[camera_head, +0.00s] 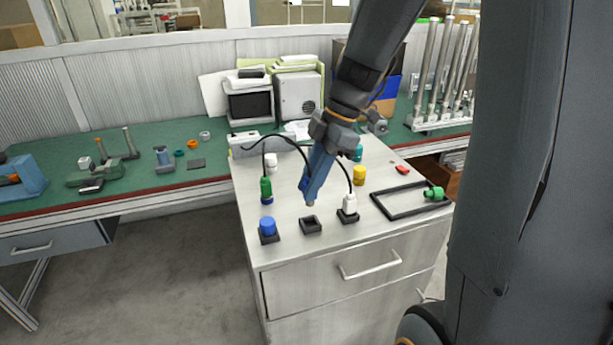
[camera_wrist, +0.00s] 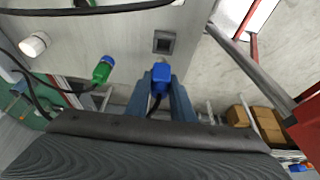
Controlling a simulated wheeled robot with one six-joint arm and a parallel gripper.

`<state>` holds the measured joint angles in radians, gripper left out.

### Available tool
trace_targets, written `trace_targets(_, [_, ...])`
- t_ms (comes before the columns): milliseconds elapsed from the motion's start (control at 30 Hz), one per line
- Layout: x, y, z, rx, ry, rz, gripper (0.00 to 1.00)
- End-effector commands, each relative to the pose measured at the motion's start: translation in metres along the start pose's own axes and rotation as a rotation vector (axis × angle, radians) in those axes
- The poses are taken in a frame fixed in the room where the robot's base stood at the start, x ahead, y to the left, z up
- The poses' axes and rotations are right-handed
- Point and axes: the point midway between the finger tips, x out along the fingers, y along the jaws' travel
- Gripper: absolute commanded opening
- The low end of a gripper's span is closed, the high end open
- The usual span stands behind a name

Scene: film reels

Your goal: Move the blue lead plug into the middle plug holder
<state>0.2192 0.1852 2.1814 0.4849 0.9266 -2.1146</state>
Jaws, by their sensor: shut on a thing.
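The blue lead plug (camera_wrist: 160,77) is between the blue-grey fingers of my gripper (camera_wrist: 161,88) in the wrist view, with a dark lead behind it. In the head view my gripper (camera_head: 312,195) points down above the cabinet top, mostly covering the plug, whose blue side (camera_head: 303,181) shows at left. The middle plug holder (camera_head: 311,224) is a dark square socket, empty, in front of the gripper. It also shows in the wrist view (camera_wrist: 164,42), just beyond the plug and apart from it. The exact height of the plug above the top cannot be told.
A blue cap-like piece (camera_head: 268,226) sits in the left holder and a white lead plug (camera_head: 349,204) in the right one. A yellow piece (camera_head: 360,175) and a black frame (camera_head: 393,215) are at right. Leads arch around the gripper.

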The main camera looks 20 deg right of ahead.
Motion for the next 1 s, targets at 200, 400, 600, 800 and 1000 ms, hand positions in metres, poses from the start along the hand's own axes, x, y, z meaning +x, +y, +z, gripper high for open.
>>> trace_targets(200, [0.014, 0.0, 0.006, 0.001, 0.0, -0.001, 0.0])
trace_targets(400, [0.033, 0.001, 0.014, 0.001, -0.001, 0.0, 0.0])
trace_targets(600, [0.048, 0.0, 0.02, 0.0, -0.001, -0.001, 0.0])
trace_targets(800, [0.052, 0.0, 0.022, 0.0, -0.001, 0.0, 0.0])
trace_targets(1000, [0.051, 0.0, 0.021, 0.001, -0.001, 0.0, 0.0])
